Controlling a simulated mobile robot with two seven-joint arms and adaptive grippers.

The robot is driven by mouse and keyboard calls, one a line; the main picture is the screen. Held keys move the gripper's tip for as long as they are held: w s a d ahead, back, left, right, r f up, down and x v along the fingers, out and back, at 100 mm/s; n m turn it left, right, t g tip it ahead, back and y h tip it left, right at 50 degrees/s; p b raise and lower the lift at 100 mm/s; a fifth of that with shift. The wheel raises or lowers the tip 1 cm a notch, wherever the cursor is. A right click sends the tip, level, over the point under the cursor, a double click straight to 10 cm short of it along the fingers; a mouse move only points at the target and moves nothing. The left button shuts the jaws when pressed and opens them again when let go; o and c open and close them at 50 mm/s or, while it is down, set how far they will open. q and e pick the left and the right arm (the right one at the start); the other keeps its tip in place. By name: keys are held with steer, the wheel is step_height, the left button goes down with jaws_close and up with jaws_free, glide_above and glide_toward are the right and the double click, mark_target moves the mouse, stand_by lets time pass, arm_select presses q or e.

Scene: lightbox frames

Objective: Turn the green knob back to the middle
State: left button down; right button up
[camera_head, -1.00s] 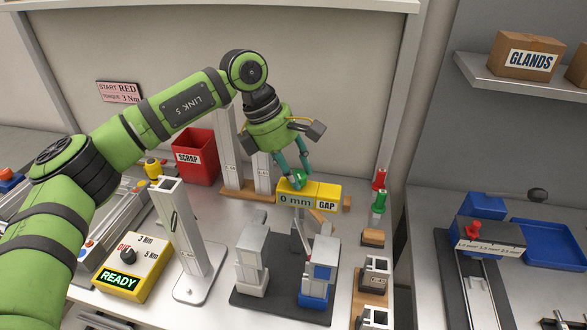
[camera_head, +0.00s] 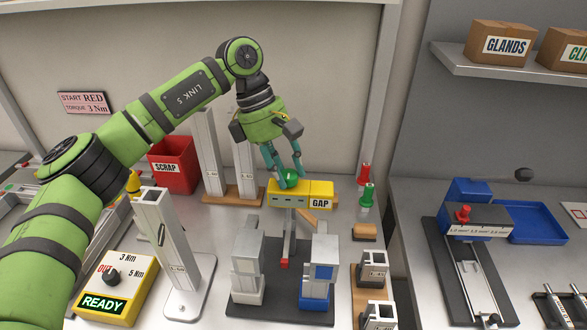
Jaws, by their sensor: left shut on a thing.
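The green knob (camera_head: 289,178) sits on top of the yellow gauge box (camera_head: 322,188) marked "GAP". My left gripper (camera_head: 287,174) comes down from above, its two teal fingers on either side of the knob, shut on it. The fingers hide part of the knob, so I cannot read its angle. The small display (camera_head: 288,199) on the box's front is too small to read surely. My right gripper is not in view.
Below the gauge stand two grey clamp blocks (camera_head: 247,268) on a dark plate. A grey post (camera_head: 170,245) and a yellow "READY" box (camera_head: 115,285) stand left. Red and green pieces (camera_head: 367,194) stand right of the gauge. A red scrap bin (camera_head: 174,164) is behind.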

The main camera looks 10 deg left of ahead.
arm_select(q)
steer(key=shift+d, duration=0.2)
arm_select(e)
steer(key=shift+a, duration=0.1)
arm_select(q)
steer(key=c, duration=0.9)
jaws_free()
steer(key=shift+s, duration=0.1)
steer(key=shift+o, duration=0.2)
steer(key=shift+d, duration=0.1)
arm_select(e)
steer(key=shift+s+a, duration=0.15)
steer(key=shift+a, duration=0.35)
arm_select(q)
steer(key=shift+r, duration=0.1)
steer(key=shift+a+r, duration=0.2)
steer(key=shift+a, duration=0.05)
steer(key=v, duration=1.1)
steer(key=shift+r, duration=0.25)
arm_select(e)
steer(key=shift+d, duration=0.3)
